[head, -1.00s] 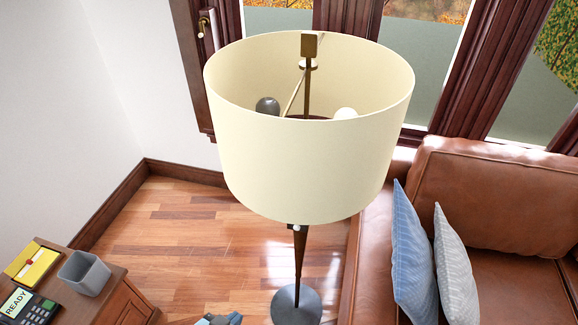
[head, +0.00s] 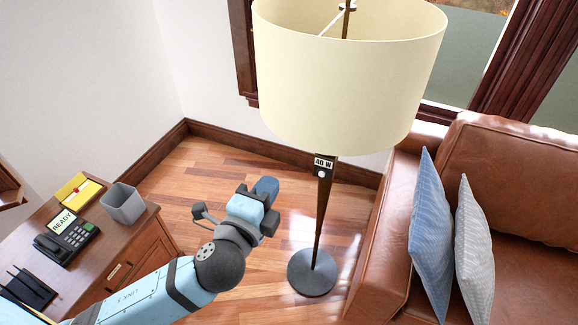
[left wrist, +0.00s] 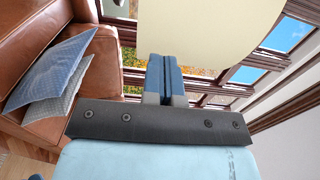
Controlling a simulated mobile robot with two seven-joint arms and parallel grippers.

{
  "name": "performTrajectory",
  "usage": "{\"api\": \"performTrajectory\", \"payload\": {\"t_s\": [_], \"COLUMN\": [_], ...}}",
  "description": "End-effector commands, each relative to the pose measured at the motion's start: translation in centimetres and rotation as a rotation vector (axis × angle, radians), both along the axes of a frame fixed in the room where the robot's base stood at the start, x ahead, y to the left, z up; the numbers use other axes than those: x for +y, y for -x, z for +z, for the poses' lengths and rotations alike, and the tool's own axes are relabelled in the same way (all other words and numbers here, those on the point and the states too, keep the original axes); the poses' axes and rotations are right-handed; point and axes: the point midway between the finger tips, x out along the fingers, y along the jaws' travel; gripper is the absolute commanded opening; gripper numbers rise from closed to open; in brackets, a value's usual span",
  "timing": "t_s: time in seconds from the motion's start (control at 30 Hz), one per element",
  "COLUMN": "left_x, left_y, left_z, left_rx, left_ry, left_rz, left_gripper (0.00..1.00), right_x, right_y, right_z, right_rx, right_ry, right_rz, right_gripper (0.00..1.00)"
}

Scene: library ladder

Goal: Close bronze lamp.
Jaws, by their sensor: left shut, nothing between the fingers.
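The bronze lamp (head: 321,200) stands upright on a round dark base (head: 312,272). Its large cream shade (head: 350,85) fills the upper middle of the head view. A small "40 W" label and a round white button (head: 320,173) sit on the stem just below the shade. My left gripper (head: 266,187) is shut and empty, left of the stem, apart from it in the picture and lower than the shade. In the left wrist view the blue fingers (left wrist: 163,75) are together, and the shade (left wrist: 205,35) hangs beyond them. My right gripper is not in view.
A wooden cabinet (head: 135,245) at left holds a grey cup (head: 122,205), a phone reading READY (head: 68,240) and a yellow box (head: 79,190). A brown leather sofa (head: 520,190) with two cushions (head: 431,235) stands right of the lamp. Bare floor lies behind.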

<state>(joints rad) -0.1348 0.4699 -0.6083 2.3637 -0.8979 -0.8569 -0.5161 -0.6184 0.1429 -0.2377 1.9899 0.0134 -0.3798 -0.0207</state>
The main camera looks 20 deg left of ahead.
Motion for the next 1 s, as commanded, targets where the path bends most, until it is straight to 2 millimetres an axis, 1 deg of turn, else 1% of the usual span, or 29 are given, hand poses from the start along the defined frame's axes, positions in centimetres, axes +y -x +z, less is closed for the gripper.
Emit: {"api": "performTrajectory", "payload": {"t_s": [0.17,0.4,0.6,0.7,0.8,1.0], "left_x": [0.0,-0.3,-0.3,-0.4,-0.4,-0.5], "left_y": [-2.2,-7.4,-11.2,-12.5,-13.3,-13.8], "left_z": [0.4,0.4,0.4,0.3,0.2,0.0], "left_rx": [-0.004,-0.002,-0.001,0.000,0.001,0.002], "left_ry": [-0.004,-0.001,-0.001,0.001,0.001,0.001], "left_rz": [0.002,0.001,0.001,0.001,0.001,0.001], "left_gripper": [0.00,0.00,0.00,0.00,0.00,0.00], "right_x": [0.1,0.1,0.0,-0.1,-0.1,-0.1], "right_y": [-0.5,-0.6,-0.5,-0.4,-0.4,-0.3], "right_z": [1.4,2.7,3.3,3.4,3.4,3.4], "right_rx": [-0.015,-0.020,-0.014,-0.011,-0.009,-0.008], "right_ry": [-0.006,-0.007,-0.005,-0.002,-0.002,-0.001], "right_rz": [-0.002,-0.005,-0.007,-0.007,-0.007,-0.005], "right_gripper": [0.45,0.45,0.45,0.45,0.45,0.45]}}
